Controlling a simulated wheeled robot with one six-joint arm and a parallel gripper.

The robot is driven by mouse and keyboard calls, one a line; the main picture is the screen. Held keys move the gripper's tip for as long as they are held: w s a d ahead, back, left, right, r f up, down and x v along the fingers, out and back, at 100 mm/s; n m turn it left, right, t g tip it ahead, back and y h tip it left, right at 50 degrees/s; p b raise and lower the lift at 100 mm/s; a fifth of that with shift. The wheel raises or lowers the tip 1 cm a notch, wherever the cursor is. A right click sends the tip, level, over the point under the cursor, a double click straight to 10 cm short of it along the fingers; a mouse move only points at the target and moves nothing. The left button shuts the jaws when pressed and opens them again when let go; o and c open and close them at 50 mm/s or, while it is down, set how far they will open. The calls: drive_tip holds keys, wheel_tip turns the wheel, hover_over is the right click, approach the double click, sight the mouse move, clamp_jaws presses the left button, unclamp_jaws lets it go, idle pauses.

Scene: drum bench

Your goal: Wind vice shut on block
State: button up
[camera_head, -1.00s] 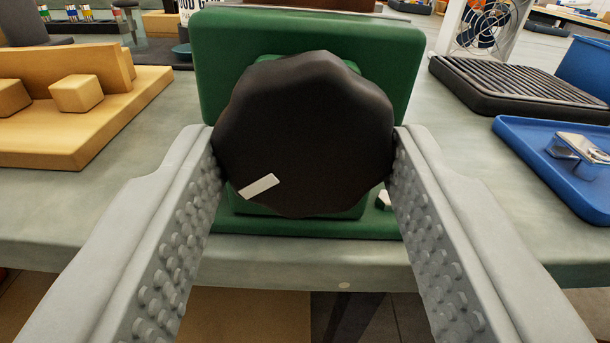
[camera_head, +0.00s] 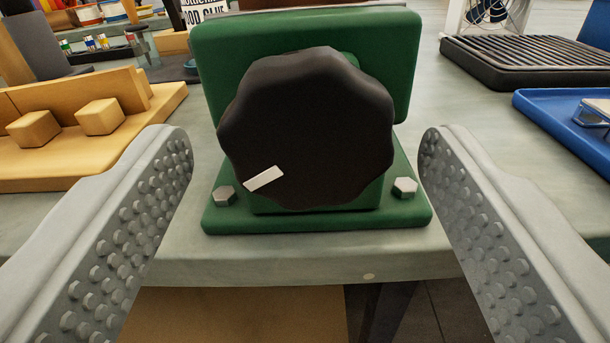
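The green vice (camera_head: 390,55) stands at the front edge of the bench, its base fixed with bolts at left and right. Its round black knob (camera_head: 310,120) faces me, with a white mark (camera_head: 264,178) at its lower left. My gripper (camera_head: 305,145) is open, with one finger on each side of the knob and clear gaps between. The fingers are empty and their studded pads face inward. The vice's jaws and any block are hidden behind the green body.
A wooden fixture with blocks (camera_head: 95,160) is on the left of the bench. A black ribbed mat (camera_head: 525,62) and a blue tray (camera_head: 570,125) are on the right. The bench front (camera_head: 310,262) is clear.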

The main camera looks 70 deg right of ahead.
drive_tip(key=v, duration=1.7)
drive_tip(key=shift+a, duration=0.15)
